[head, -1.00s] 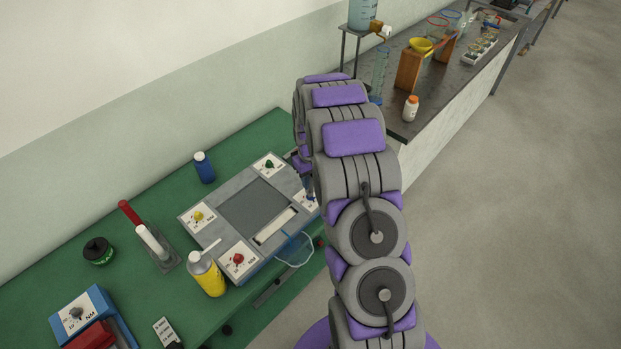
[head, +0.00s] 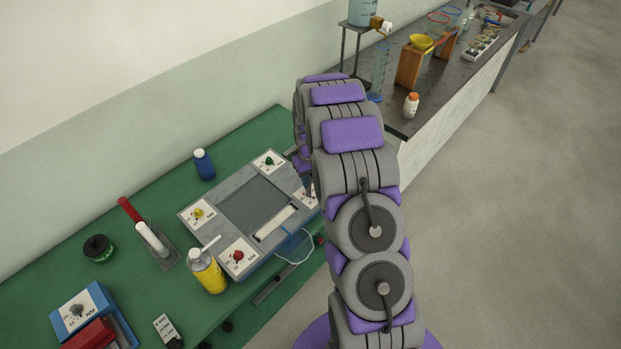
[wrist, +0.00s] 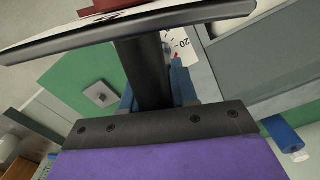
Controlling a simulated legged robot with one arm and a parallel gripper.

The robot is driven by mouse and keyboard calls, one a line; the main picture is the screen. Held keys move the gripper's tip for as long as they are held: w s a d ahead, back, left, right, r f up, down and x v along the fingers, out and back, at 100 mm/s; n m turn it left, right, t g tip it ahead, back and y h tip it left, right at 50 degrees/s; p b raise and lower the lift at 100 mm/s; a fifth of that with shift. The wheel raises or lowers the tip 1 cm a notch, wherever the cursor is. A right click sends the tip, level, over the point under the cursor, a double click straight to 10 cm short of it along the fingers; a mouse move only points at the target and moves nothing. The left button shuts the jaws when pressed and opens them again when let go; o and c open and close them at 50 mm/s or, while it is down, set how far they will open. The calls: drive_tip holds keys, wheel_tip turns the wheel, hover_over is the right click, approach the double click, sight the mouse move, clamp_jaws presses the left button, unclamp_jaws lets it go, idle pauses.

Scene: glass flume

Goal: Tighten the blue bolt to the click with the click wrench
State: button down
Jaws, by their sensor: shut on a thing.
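A grey square fixture (head: 222,214) lies on the green bench, with a white label plate at each corner. Yellow (head: 198,213), green (head: 269,160) and red (head: 238,256) bolts show on three plates. The fourth plate (head: 308,196), at the right corner, is mostly behind my arm, and the blue bolt cannot be made out. My gripper (wrist: 155,75) is at that corner, mostly hidden in the head view. It is shut on what I take to be the click wrench. In the wrist view a long pale-and-black bar (wrist: 130,25) crosses above a dark post, beside a label reading 20.
A dark bench with glassware adjoins at the right.

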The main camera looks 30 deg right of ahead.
drive_tip(key=shift+m, duration=0.8)
drive_tip(key=shift+m, duration=1.1)
drive_tip(key=shift+m, duration=1.2)
